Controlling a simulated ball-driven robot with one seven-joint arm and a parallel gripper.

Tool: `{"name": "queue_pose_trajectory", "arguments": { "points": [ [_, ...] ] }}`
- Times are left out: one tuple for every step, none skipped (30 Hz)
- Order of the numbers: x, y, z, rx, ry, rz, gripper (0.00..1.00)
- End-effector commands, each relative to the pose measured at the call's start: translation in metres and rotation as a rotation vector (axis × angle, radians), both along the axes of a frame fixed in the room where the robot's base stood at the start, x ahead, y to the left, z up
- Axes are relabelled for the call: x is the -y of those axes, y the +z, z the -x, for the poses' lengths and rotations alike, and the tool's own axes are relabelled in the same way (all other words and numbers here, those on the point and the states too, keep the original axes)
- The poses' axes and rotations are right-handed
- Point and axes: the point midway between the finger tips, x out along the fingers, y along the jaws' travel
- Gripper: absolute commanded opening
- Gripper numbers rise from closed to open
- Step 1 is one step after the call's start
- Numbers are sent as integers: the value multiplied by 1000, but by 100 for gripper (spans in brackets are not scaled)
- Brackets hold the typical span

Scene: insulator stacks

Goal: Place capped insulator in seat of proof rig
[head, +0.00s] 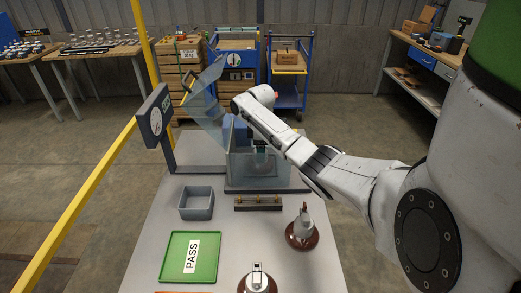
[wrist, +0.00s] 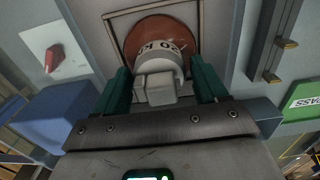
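The capped insulator (wrist: 157,60), a brown disc with a pale marked cap, is in the wrist view inside a dark square frame (wrist: 108,28). My gripper (wrist: 160,72) has its green fingers closed on both sides of the cap. In the head view my gripper (head: 259,146) is down inside the proof rig (head: 242,168), a grey box with a clear raised lid (head: 207,100). The rig's walls and my arm hide the insulator there. Whether the disc touches the seat floor cannot be told.
Two brown capped insulators stand at the table's front right (head: 303,232) (head: 257,281). A green PASS tray (head: 169,270), a grey open box (head: 197,215) and a dark bar with brass pieces (head: 258,208) lie before the rig. A dial gauge (head: 155,118) stands left.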

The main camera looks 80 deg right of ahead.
Motion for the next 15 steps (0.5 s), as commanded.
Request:
{"name": "queue_pose_trajectory", "arguments": {
  "points": [
    [0,0,0,0,0,0,77],
    [0,0,0,0,0,0,80],
    [0,0,0,0,0,0,84],
    [0,0,0,0,0,0,86],
    [0,0,0,0,0,0,86],
    [0,0,0,0,0,0,86],
    [0,0,0,0,0,0,86],
    [0,0,0,0,0,0,86],
    [0,0,0,0,0,0,86],
    [0,0,0,0,0,0,86],
    [0,1,0,0,0,0,86],
    [0,3,0,0,0,1,86],
    [0,4,0,0,0,1,86],
    [0,5,0,0,1,1,86],
    [1,9,-1,2,1,3,86]
  ]
}}
